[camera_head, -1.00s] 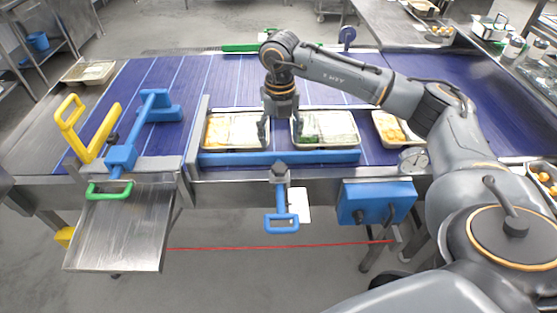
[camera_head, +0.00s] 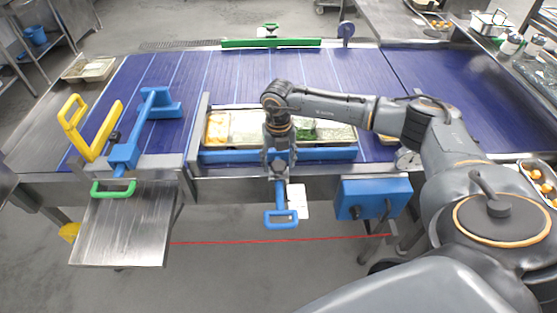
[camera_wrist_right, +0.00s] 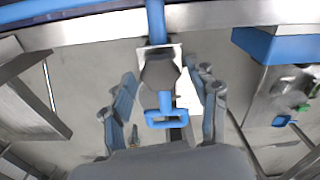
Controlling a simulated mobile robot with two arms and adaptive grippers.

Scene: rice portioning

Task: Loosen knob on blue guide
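The blue guide (camera_head: 225,157) runs along the belt's front edge. Its rod comes forward to a blue loop handle (camera_head: 281,219) below the edge; the handle also shows in the right wrist view (camera_wrist_right: 166,123). The dark knob (camera_wrist_right: 160,75) sits on a metal bracket on the rod, at the centre of the right wrist view. In the head view my gripper mostly hides it. My right gripper (camera_head: 278,170) points down over the knob. Its fingers are apart, one on each side of the knob, with visible gaps. My left gripper is not in view.
Food trays (camera_head: 243,126) stand behind the guide on the blue belt (camera_head: 220,75). A blue box (camera_head: 374,199) is mounted right of the handle. A metal chute (camera_head: 122,230) with a green handle (camera_head: 113,188) and a yellow handle (camera_head: 76,125) are at left.

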